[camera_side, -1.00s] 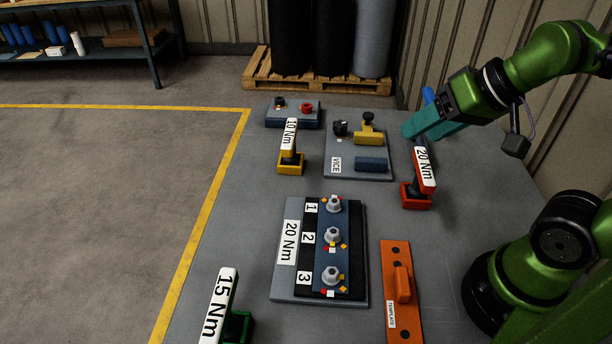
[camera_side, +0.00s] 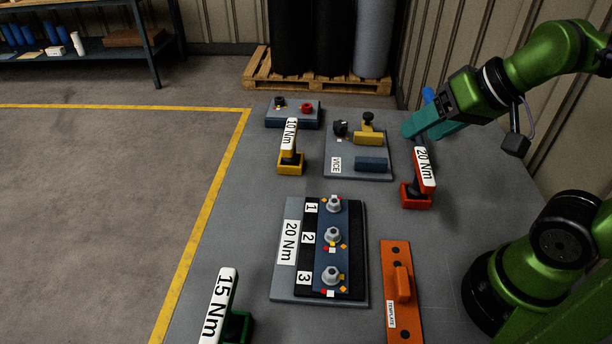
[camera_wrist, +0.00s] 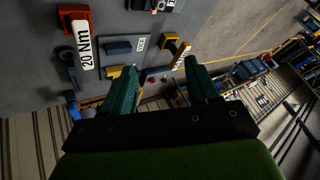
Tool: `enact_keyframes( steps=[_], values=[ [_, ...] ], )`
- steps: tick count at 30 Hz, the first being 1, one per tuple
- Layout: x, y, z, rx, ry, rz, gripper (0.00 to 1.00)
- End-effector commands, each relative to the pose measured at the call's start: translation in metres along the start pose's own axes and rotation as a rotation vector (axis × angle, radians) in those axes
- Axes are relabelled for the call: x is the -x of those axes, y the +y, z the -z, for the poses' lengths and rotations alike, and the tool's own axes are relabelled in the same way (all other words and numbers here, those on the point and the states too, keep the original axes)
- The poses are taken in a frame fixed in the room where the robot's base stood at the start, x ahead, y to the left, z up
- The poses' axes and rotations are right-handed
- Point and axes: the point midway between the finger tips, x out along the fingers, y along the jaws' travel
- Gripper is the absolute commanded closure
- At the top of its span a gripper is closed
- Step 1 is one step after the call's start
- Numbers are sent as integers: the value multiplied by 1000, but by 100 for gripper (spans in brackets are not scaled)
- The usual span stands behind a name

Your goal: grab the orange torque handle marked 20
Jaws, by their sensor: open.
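The torque handle marked "20 Nm" (camera_side: 424,170) looks red-orange with a white label. It stands tilted in a red-orange holder (camera_side: 416,197) on the right side of the table. In the wrist view the handle (camera_wrist: 82,38) is at upper left, outside the space between the fingers. My gripper (camera_side: 408,130) has teal fingers and hangs behind and above the handle in the side view, apart from it. In the wrist view my gripper (camera_wrist: 160,72) is open, with nothing between its fingers.
The vice plate (camera_side: 340,172) lies left of the handle. A yellow-based 10 Nm handle (camera_side: 289,145) and a green-based 15 Nm handle (camera_side: 220,305) stand farther left. A plate with several bolts (camera_side: 284,272) and an orange template (camera_side: 397,255) lie in front.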

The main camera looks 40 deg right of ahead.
Motion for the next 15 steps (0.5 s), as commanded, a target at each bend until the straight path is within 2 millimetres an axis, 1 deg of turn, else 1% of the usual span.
enact_keyframes(
  steps=[3, 5, 7, 11, 12, 15],
  values=[
    [-6, 6, 1, -21, -22, -20, 40],
    [-12, 11, 8, -39, -41, -44, 40],
    [-18, 22, 20, -74, -86, -93, 40],
    [-27, 50, 43, -171, -211, -221, 40],
    [-28, 60, 50, -204, -251, -264, 40],
    [-29, 82, 64, -292, -341, -368, 40]
  ],
)
